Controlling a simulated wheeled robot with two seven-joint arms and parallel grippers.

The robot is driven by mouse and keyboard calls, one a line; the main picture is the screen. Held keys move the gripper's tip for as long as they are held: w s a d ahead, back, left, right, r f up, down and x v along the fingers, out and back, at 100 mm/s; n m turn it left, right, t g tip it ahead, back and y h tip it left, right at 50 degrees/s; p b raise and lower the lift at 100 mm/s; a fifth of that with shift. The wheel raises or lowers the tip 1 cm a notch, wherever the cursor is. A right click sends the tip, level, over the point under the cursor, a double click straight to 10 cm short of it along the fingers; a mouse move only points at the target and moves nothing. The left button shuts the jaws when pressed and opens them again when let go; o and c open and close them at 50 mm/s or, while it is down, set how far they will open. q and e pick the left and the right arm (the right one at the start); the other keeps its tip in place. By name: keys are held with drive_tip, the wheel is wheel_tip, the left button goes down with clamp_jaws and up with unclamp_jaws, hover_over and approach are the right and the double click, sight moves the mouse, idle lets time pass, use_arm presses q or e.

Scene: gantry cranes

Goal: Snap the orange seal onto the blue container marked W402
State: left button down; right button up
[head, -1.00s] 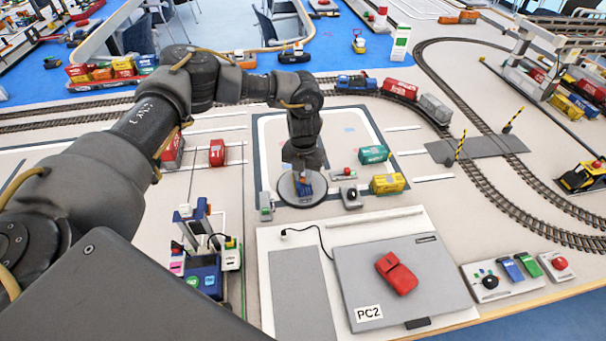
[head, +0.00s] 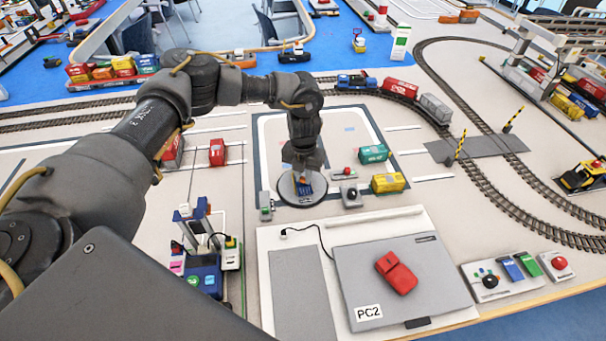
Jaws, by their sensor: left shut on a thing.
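My left gripper (head: 304,172) points down over a round dark-rimmed plate in the middle of the table. It is shut on a small orange piece, which I take for the orange seal (head: 303,178); the fingers hide most of it. The blue container (head: 305,190) sits on the plate right under the fingers. Its marking is too small to read. I cannot tell whether the seal touches the container. My right gripper is not in view.
Green (head: 374,154) and yellow (head: 388,183) containers stand just right of the round plate (head: 322,198). A small gantry crane (head: 200,245) stands front left. Curved train tracks run behind and right.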

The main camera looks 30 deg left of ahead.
use_arm(q)
drive_tip(key=shift+f, duration=0.2)
idle(0.6)
drive_tip(key=c, duration=1.3)
unclamp_jaws()
drive_tip(key=shift+o, duration=0.5)
drive_tip(key=o, duration=0.4)
drive_tip(key=shift+r, duration=0.1)
drive_tip(key=shift+r+p, duration=2.65)
drive_tip(key=shift+r, duration=0.8)
